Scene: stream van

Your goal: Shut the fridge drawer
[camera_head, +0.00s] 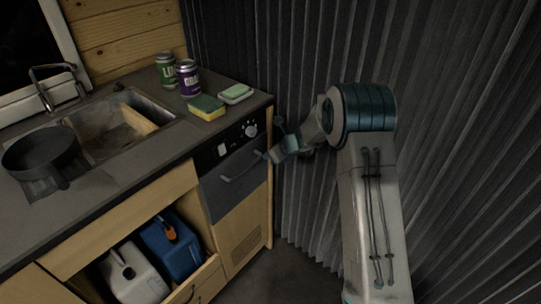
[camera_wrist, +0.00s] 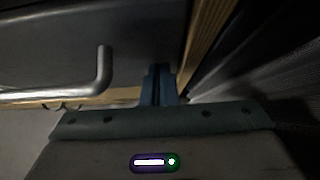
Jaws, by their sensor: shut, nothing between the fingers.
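The dark fridge drawer front (camera_head: 236,188) with its silver bar handle (camera_head: 243,169) sits under the control panel at the right end of the counter. It looks close to flush with the cabinet; I cannot tell whether a small gap is left. My gripper (camera_head: 268,155) is at the right edge of this front, beside the handle. In the wrist view my gripper (camera_wrist: 158,72) has its fingers together, pointing at the dark drawer front (camera_wrist: 130,22), right of the handle (camera_wrist: 103,72). Nothing is between the fingers. Contact with the front cannot be made out.
A control panel (camera_head: 222,150) with a knob is above the front. The counter (camera_head: 150,158) holds a sink, a black pan (camera_head: 42,150), two cans and sponges. A corrugated wall (camera_head: 440,60) is close at right.

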